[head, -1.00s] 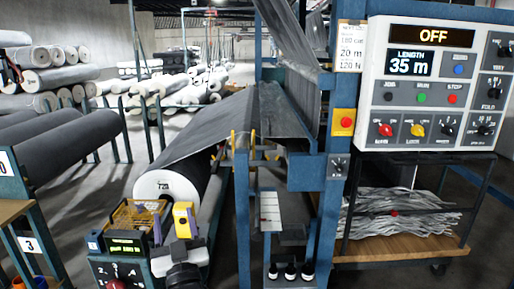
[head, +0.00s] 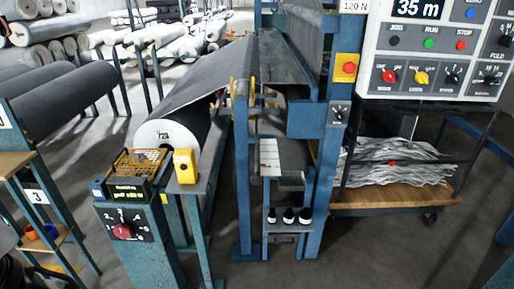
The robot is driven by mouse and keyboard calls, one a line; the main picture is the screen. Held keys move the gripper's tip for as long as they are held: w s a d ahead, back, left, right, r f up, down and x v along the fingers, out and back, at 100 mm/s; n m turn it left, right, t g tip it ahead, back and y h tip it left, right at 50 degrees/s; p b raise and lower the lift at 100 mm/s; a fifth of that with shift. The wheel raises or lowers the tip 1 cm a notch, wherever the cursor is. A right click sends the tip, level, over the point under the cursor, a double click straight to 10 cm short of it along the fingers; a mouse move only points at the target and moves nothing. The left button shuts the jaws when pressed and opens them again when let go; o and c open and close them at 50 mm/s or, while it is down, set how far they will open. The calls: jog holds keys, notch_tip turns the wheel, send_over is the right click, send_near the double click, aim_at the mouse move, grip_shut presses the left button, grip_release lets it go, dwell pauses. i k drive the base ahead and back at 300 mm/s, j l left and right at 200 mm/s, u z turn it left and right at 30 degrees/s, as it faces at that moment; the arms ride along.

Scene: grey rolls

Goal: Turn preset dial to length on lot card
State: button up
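The lot card (head: 354,6) hangs at the top of the blue frame, cut off by the picture edge; only "120 N" shows. On the white control panel (head: 369,57), the length display (head: 417,9) reads 35 m. The panel has a red knob (head: 389,76), a yellow knob (head: 421,78) and black knobs (head: 452,78). A pedestal at left carries a red dial (head: 123,231) with numbers around it. A small black dial (head: 338,114) sits on the blue post. I cannot read which dial is marked preset.
A dark fabric roll (head: 168,137) lies behind the pedestal (head: 143,254). A cart (head: 395,200) with grey strips stands below the panel. A red stop button (head: 348,68) is on the post. The grey floor in front is clear.

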aim_at(489, 81)
jog(key=z, duration=1.25)
